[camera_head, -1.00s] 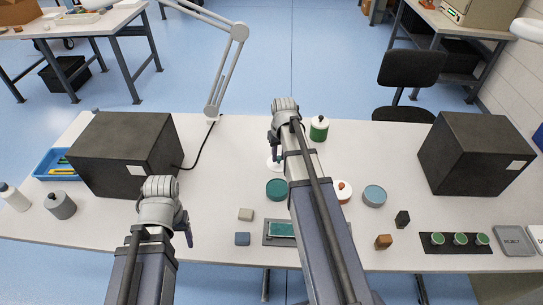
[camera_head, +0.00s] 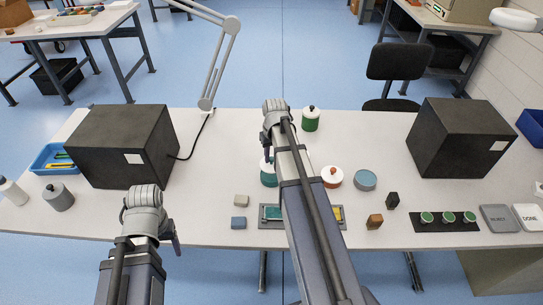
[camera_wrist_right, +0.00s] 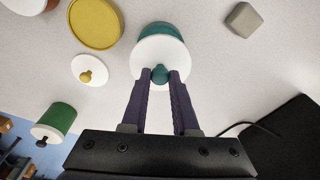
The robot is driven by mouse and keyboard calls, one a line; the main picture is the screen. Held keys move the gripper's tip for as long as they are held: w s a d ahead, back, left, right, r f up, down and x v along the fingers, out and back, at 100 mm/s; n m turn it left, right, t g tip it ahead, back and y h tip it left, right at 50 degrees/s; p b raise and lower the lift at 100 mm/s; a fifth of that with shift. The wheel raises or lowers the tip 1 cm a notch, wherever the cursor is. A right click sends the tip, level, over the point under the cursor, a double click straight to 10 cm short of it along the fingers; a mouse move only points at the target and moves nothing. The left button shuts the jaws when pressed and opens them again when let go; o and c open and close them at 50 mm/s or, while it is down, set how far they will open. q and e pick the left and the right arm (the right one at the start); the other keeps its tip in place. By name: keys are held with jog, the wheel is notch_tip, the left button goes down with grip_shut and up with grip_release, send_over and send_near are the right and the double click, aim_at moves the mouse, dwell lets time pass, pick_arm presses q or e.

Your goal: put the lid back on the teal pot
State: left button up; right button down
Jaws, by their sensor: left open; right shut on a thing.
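The teal pot (camera_head: 268,180) stands on the table just left of my right forearm, and it also shows in the right wrist view (camera_wrist_right: 165,28). My right gripper (camera_head: 266,153) is shut on the teal knob of a white lid (camera_wrist_right: 150,62). The lid overlaps the pot's top in both views, leaving the pot's far side showing in the wrist view. I cannot tell whether lid and pot touch. My left gripper (camera_head: 175,240) is open and empty over the table's front edge at the left.
A green pot with a white lid (camera_head: 310,120), an orange-red lidded pot (camera_head: 332,176) and a blue-grey pot (camera_head: 365,180) stand nearby. The wrist view shows a yellow pot (camera_wrist_right: 95,24) and a yellow-knobbed lid (camera_wrist_right: 90,70). Dark boxes (camera_head: 120,145) (camera_head: 460,137) flank the table.

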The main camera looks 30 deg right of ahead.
jog(key=shift+f+b, duration=2.1)
jog(key=shift+f, duration=0.3)
jog(key=shift+f, duration=0.15)
jog(key=shift+c, duration=0.6)
grip_release()
dwell(0.4)
jog(key=shift+r+p, duration=3.45)
jog(key=shift+r, duration=0.1)
jog(key=shift+c, duration=0.4)
